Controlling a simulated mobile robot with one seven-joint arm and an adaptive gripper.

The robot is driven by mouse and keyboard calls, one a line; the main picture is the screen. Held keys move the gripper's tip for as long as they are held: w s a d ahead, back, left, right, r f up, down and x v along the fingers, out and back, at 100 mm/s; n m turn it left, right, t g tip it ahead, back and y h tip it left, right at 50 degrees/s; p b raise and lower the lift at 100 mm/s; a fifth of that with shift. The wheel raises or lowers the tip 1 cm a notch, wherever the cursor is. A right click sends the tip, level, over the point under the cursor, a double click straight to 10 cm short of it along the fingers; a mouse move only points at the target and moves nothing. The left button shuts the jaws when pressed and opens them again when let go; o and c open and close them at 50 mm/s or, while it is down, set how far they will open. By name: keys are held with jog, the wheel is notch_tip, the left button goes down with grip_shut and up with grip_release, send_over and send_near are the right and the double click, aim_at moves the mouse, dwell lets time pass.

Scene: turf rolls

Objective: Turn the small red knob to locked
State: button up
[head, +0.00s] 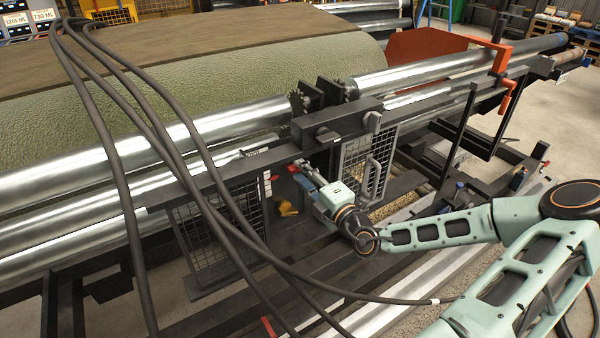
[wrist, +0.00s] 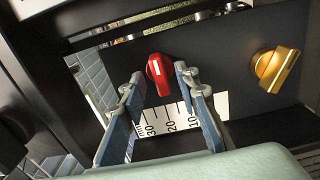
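The small red knob (wrist: 159,73) is on a dark panel in the wrist view, with a short white mark near its upper left end. A small red patch (head: 293,169) beside my gripper in the head view appears to be this knob. My gripper (wrist: 159,78) is open, its two fingertips on either side of the knob. The right fingertip is very close to the knob; I cannot tell whether it touches. A small gap shows at the left. My gripper also shows in the head view (head: 302,170), reaching in under the dark crossbar. No locked label is readable.
A yellow knob (wrist: 277,68) is on the same panel to the right. A white scale plate (wrist: 172,120) with numbers lies behind my fingers. Mesh guards (head: 215,235) flank the panel, a dark crossbar (head: 225,168) runs above it, and black hoses (head: 165,125) hang at the left.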

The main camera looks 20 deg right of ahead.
jog(key=shift+w+a, duration=0.15)
jog(key=shift+w, duration=0.55)
grip_shut()
